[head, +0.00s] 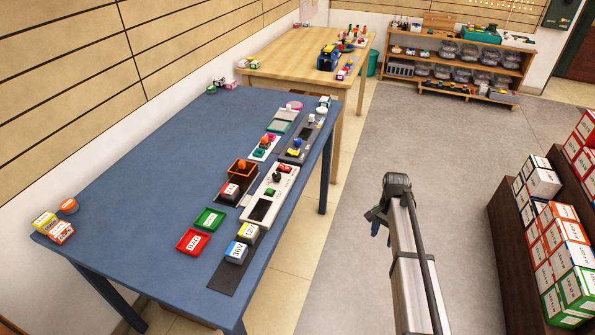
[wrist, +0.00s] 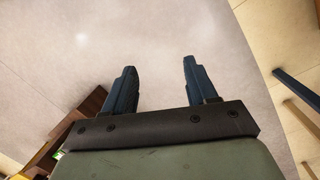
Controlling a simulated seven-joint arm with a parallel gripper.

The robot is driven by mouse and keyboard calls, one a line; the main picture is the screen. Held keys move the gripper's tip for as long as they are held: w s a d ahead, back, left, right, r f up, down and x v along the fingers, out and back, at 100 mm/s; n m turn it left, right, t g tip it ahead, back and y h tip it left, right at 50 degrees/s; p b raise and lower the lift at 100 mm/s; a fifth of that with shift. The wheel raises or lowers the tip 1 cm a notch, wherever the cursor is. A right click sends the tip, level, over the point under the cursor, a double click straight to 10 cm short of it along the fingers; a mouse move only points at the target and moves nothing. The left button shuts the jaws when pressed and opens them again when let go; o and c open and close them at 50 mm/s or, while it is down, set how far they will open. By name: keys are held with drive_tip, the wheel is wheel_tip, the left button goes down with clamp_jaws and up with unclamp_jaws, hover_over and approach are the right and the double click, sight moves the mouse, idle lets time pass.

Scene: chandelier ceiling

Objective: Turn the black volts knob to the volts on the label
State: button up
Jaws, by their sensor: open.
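A white panel device (head: 281,181) with a dark screen lies near the right edge of the blue table in the head view. A small black knob (head: 277,177) shows on it, between a red part and a green part; its pointer and markings are too small to read. Boxes marked 12V (head: 248,232) and 36V (head: 236,252) stand on a dark mat in front of the device. My gripper (head: 377,226) is off the table to the right, above the floor, well apart from the device. In the wrist view my gripper (wrist: 158,68) is open and empty, its two blue fingers apart.
Red (head: 179,249) and green (head: 197,225) trays sit left of the mat on the blue table (head: 140,190). An orange tray and other small devices stand behind. Shelves with boxes (head: 560,240) are at the right. Open floor lies around my gripper.

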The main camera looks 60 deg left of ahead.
drive_tip(key=s+a+r+t, duration=0.1)
drive_tip(key=s+a+r, duration=0.5)
drive_tip(key=a+r, duration=0.25)
drive_tip(key=s+a+r, duration=0.6)
drive_tip(key=a+r, duration=0.1)
drive_tip(key=a, duration=0.2)
wheel_tip(320, 180, up, 14)
drive_tip(key=n+y, duration=0.1)
drive_tip(key=y, duration=0.1)
hover_over(276, 175)
wheel_tip(276, 175, down, 14)
drive_tip(key=shift+a+r, duration=0.1)
drive_tip(key=shift+r, duration=0.15)
drive_tip(key=c, duration=1.1)
